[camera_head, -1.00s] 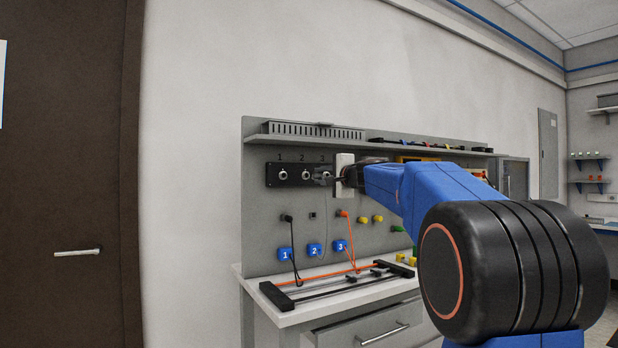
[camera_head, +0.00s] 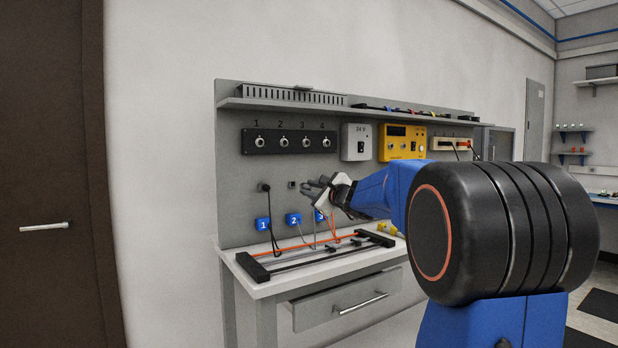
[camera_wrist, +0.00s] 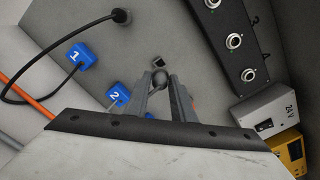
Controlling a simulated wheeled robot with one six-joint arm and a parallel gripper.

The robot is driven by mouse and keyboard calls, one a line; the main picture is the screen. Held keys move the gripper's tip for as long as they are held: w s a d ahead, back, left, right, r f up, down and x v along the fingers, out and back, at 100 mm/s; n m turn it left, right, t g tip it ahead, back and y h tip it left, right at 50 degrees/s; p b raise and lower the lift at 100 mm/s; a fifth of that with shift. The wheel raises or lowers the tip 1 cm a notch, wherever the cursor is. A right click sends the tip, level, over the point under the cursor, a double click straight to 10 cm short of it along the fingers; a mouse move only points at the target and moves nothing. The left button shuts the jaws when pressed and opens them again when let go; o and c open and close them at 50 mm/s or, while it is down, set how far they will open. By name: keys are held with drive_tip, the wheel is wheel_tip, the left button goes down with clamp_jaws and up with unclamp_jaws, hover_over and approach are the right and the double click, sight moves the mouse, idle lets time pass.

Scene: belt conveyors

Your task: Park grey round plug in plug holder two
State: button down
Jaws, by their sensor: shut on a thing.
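My gripper (camera_head: 326,188) is in front of the grey back panel, at the lower middle. In the wrist view its fingers (camera_wrist: 163,84) are shut on the grey round plug (camera_wrist: 160,77), held between the tips and partly hidden by them. A small dark square opening (camera_wrist: 158,62) in the panel lies just beyond the tips; it also shows left of the gripper in the head view (camera_head: 292,184). The blue block numbered 2 (camera_head: 293,219) is below that opening, with a thin grey cable near it; it also shows in the wrist view (camera_wrist: 116,93). I cannot tell whether plug and opening touch.
A black plug (camera_head: 264,187) sits in the panel above blue block 1 (camera_head: 262,224). Blue block 3 (camera_head: 320,215) is partly behind my gripper. A black strip of numbered sockets (camera_head: 290,141) is above. A black-ended rail frame (camera_head: 315,258) lies on the bench.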

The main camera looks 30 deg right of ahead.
sight(302, 186)
drive_tip(key=shift+w+a, duration=0.1)
drive_tip(key=shift+w, duration=2.55)
drive_tip(key=shift+w, duration=0.75)
idle(0.6)
drive_tip(key=c, duration=1.4)
unclamp_jaws()
drive_tip(key=shift+c, duration=0.2)
drive_tip(key=shift+s, duration=0.1)
